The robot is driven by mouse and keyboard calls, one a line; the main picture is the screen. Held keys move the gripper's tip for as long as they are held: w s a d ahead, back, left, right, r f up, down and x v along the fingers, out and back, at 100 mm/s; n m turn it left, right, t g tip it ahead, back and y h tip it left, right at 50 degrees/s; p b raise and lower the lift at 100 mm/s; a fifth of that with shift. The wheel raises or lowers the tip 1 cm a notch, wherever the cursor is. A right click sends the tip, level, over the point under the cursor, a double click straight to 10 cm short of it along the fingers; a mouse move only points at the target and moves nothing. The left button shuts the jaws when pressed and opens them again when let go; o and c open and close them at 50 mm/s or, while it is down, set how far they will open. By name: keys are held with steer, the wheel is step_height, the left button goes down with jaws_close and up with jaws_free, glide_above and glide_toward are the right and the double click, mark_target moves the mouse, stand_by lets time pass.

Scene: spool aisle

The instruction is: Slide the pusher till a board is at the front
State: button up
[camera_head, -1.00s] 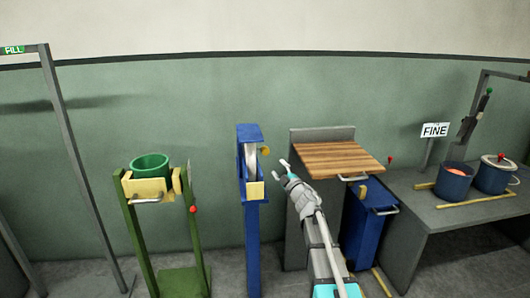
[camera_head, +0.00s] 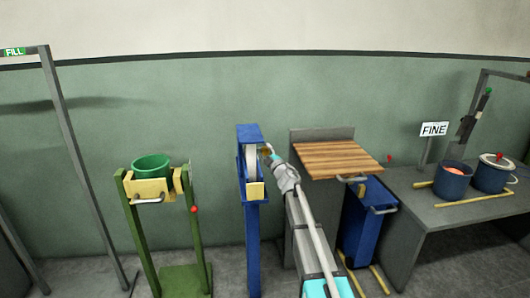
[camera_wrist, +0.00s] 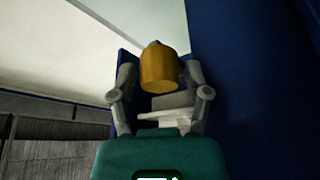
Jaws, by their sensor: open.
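A blue stand (camera_head: 252,228) holds a narrow blue housing with a pale, upright piece (camera_head: 252,163) inside; I cannot tell whether this is a board. A yellow plate (camera_head: 255,191) is at the housing's lower front. The yellow knob, which looks like the pusher's handle, is at the housing's right side, mostly hidden by my gripper (camera_head: 268,151) in the head view. In the wrist view the yellow knob (camera_wrist: 160,68) is between the two fingers of my gripper (camera_wrist: 161,80). The fingers are open around it, and I cannot tell whether they touch it.
A grey cabinet with a wooden top (camera_head: 335,158) stands close right of the blue stand. A blue bin (camera_head: 362,228) stands beside it. A green stand with a green bucket (camera_head: 151,166) is at left. A grey table (camera_head: 445,212) at right holds two blue pots.

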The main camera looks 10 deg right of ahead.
jaws_close()
steer(key=s, duration=1.1)
jaws_free()
steer(key=shift+w, duration=0.1)
stand_by(0.3)
